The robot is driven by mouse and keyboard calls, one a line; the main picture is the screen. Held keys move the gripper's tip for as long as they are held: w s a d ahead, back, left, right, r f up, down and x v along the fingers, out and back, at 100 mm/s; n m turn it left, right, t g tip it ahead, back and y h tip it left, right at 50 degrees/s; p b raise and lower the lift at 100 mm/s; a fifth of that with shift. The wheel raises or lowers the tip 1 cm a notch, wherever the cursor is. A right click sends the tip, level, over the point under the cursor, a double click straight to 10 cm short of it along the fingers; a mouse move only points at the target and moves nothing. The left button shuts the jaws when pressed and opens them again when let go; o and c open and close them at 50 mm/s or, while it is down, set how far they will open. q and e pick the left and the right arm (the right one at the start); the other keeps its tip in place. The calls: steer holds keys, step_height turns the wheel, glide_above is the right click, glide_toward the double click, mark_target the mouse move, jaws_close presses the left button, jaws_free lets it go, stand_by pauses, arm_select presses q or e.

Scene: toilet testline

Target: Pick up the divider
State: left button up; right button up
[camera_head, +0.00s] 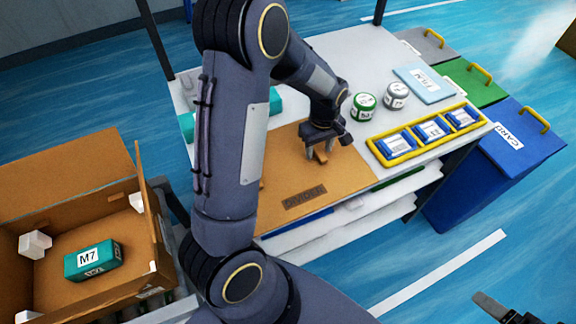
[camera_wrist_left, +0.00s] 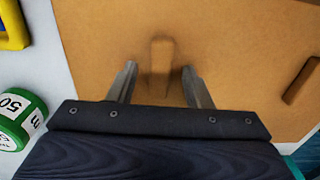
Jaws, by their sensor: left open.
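The divider (camera_head: 345,179) is a flat brown cardboard sheet marked "DIVIDER", lying on the white table. It fills most of the left wrist view (camera_wrist_left: 240,50). My left gripper (camera_head: 320,150) points down over the sheet. Its open fingers (camera_wrist_left: 159,72) are on either side of the tab, with visible gaps. Part of the sheet is hidden behind my left arm. Part of my right gripper (camera_head: 495,308) shows at the bottom right; its jaw opening is unclear.
A yellow tray (camera_head: 412,153) with several blue-edged packs is right of the sheet. Green (camera_head: 363,107) and grey (camera_head: 396,96) rolls stand behind. An open carton (camera_head: 85,170) holding a teal M7 box (camera_head: 93,262) is left. Bins, including a blue one (camera_head: 508,150), stand right.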

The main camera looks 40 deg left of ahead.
arm_select(q)
steer(key=shift+f, duration=0.2)
jaws_close()
steer(key=shift+r, duration=0.2)
